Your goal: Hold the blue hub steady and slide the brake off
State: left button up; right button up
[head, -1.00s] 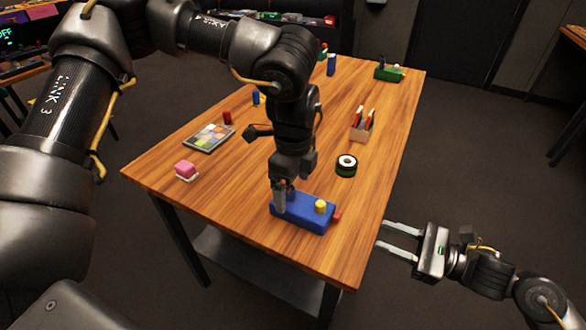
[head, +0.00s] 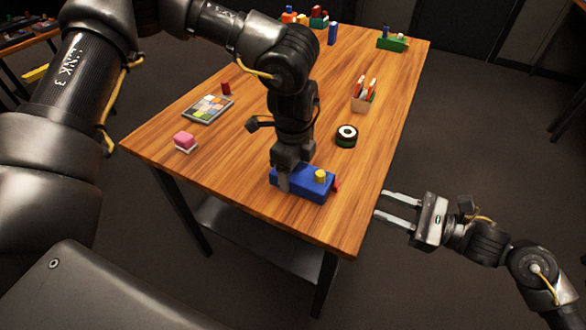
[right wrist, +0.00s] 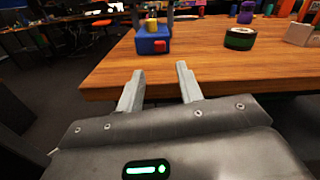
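The blue hub (head: 296,191) lies on the table near its front right edge, with a yellow knob (head: 320,176) on top. A red piece (head: 337,187), likely the brake, sticks out of its right end. My left gripper (head: 284,182) points down at the hub's left part, one finger at each side. I cannot tell whether the fingers press on it. My right gripper (head: 395,207) is open and empty, off the table's right edge; its fingers also show in the right wrist view (right wrist: 160,80).
A black-and-green ring-shaped thing (head: 346,136) stands behind the hub, with a small holder (head: 363,103) beyond it. A pink block (head: 185,140) and a tile tray (head: 208,109) lie to the left. The wooden table (head: 240,190) is bare around the hub's left side.

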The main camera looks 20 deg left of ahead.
aim_at(340, 186)
pick_arm(q)
jog(key=c, duration=0.3)
pick_arm(e)
jog(key=shift+o, duration=0.6)
notch_tip(340, 186, up, 8)
jog(key=r+n+h, duration=0.1)
jog(key=h, duration=0.2)
jog(key=a+f+m, duration=0.1)
jog(key=a+f, duration=0.1)
jog(key=a, duration=0.1)
jog(key=a+f+m+h, duration=0.1)
jog(key=a+f, duration=0.2)
jog(key=w+a+f, duration=0.1)
jog(key=a+f, duration=0.1)
jog(key=a, duration=0.1)
jog(key=shift+a+f+m+h, duration=0.3)
jog(key=shift+a+f+m, duration=0.05)
jog(key=shift+a+m, duration=0.05)
